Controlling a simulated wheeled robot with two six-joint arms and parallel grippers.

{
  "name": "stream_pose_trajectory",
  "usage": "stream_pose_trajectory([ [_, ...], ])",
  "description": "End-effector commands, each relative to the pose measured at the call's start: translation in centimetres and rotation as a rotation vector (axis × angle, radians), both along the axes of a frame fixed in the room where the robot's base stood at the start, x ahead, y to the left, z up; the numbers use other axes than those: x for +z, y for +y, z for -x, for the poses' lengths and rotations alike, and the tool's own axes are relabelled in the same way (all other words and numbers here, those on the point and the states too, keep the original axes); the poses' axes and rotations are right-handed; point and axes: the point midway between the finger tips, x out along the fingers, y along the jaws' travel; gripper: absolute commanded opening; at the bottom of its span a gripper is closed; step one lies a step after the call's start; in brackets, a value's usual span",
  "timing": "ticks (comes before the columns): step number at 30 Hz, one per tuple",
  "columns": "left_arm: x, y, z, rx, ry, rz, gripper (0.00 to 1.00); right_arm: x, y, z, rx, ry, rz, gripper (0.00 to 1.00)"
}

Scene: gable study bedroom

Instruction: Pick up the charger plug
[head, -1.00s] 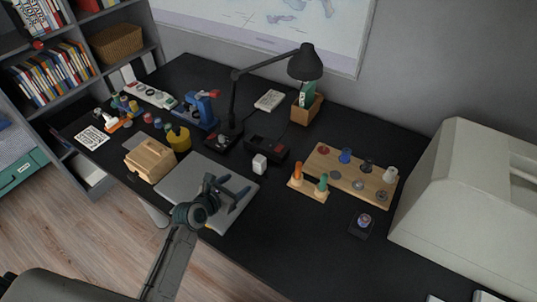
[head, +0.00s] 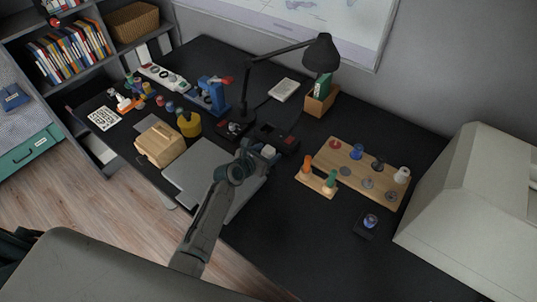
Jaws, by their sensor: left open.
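The charger plug (head: 268,151) is a small white block standing on the black desk, beside the black base unit behind the laptop. My left gripper (head: 264,157) is open and right at the plug, with its fingers around or just in front of it. The arm covers part of the plug's lower side, and I cannot tell whether the fingers touch it. My right gripper is not in view.
A closed grey laptop (head: 200,165) lies under my left arm. A black box (head: 279,138) and desk lamp (head: 322,52) stand behind the plug. A wooden peg board (head: 361,172) is to the right. The front right of the desk is mostly clear.

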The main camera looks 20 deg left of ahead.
Motion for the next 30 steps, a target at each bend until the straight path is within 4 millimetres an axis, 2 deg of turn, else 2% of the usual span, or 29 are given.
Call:
stream_pose_trajectory([
  [4, -0.58, -0.42, -1.10, 0.000, 0.001, 0.000, 0.60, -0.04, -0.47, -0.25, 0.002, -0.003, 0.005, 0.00],
  [11, -0.66, -0.44, -1.18, 0.000, 0.001, -0.001, 0.60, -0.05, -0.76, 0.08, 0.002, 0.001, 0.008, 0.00],
  [19, -0.65, -0.43, -1.16, 0.000, 0.001, -0.001, 0.09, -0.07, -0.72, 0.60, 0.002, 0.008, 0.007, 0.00],
  [30, -0.13, -0.43, -1.19, 0.000, -0.001, -0.001, 0.08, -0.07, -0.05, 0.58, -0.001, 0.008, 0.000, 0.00],
])
